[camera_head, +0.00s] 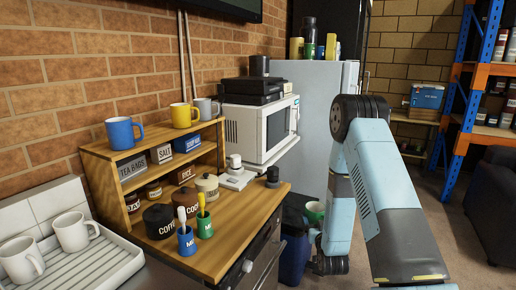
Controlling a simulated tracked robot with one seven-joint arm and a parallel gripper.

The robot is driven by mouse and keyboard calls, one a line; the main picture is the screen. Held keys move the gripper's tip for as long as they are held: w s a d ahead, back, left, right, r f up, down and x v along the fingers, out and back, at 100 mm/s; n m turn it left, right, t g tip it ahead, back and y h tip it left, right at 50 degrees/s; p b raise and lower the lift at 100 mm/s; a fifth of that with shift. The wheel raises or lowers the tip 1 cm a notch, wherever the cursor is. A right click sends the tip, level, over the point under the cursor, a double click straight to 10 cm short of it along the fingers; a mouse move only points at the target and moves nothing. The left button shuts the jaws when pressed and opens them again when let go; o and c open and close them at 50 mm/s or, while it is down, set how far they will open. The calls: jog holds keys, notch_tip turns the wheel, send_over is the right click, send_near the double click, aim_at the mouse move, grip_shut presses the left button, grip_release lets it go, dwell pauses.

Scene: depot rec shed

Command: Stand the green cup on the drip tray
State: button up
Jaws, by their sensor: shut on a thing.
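A green cup with a pale inside (314,211) shows beside my pale blue arm, right of the wooden counter and in front of the fridge. Part of it is hidden. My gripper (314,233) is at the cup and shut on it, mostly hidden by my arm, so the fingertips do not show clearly. A white ribbed tray (107,261), which looks like the drip tray, lies at the lower left. Two white mugs, one at its back (75,232) and one at its front left (22,261), stand on it. Its front right part looks bare.
The wooden counter (237,232) between cup and tray holds a blue pot (187,243) and a green pot (204,227) with brushes, canisters and a shelf (101,149). Blue and yellow mugs stand on the shelf. A dark blue bin (294,257) stands below the cup.

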jog(key=shift+w+d+f+h, duration=0.15)
jog(key=shift+w+d+f, duration=0.05)
jog(key=shift+d+f, duration=0.25)
jog(key=shift+w+d+f+h, duration=0.15)
jog(key=shift+d+f, duration=0.2)
jog(key=shift+f, duration=0.05)
jog(key=shift+s+a+f, duration=0.1)
jog(key=shift+f, duration=0.1)
jog(key=shift+s+f, duration=0.15)
jog(key=shift+f, duration=0.4)
jog(key=shift+r, duration=0.1)
jog(key=shift+w+r, duration=0.25)
jog(key=shift+r, duration=0.45)
jog(key=s+f, duration=0.6)
jog(key=f, duration=0.1)
jog(key=shift+f, duration=0.15)
